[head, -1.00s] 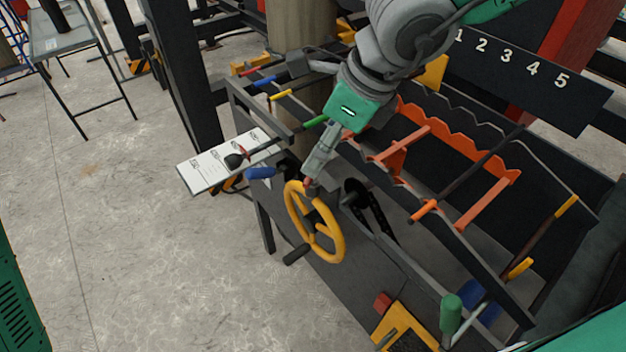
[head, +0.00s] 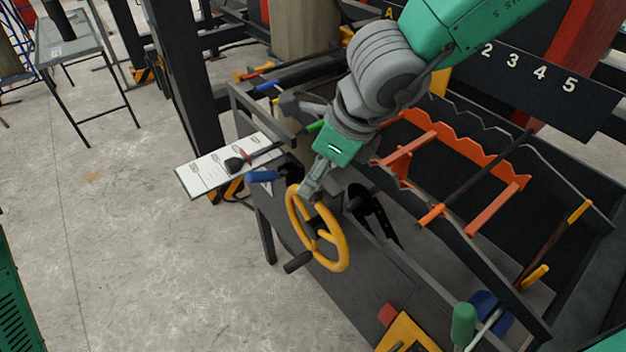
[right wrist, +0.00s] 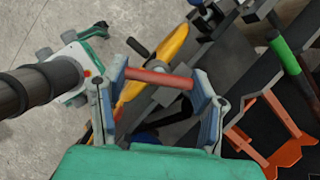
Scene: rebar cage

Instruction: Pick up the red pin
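In the right wrist view the red pin (right wrist: 158,77) is a short red bar lying crosswise between the two fingers of my right gripper (right wrist: 160,82). The fingers are spread wide, one near each end of the pin; whether they touch it I cannot tell. In the head view my right gripper (head: 308,190) points down at the upper rim of the yellow handwheel (head: 335,250), and the pin is hidden there.
The handwheel is on the dark side of the rebar frame. Orange notched racks (head: 455,140) stand to the right. A blue handle (head: 262,176) and white label board (head: 215,165) are left of the gripper. A green handle (head: 463,325) is at lower right.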

